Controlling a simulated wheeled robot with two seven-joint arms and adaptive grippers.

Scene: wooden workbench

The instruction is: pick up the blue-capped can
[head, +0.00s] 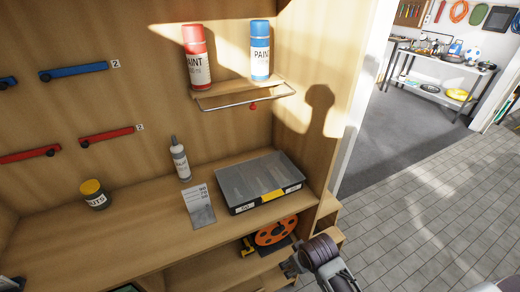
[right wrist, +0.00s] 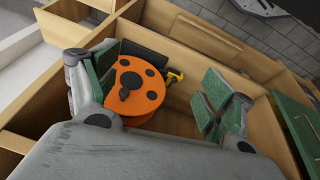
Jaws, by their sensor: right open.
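The blue-capped can (head: 260,50) is a paint spray can with a white label. It stands upright on the small wall shelf (head: 236,90), to the right of a red-capped paint can (head: 195,57). My right gripper (head: 292,268) is low at the front right of the bench, well below and apart from the blue-capped can. In the right wrist view its two green-padded fingers (right wrist: 158,88) are spread apart with nothing between the pads. The blue-capped can does not show in that view. My left gripper is not seen.
A metal rail (head: 247,98) runs along the wall shelf's front. On the bench stand a clear-lidded organizer case (head: 262,180), a white bottle (head: 180,160), a card (head: 198,207) and a yellow-lidded jar (head: 94,195). An orange reel (head: 277,231) sits on the lower shelf near my right gripper.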

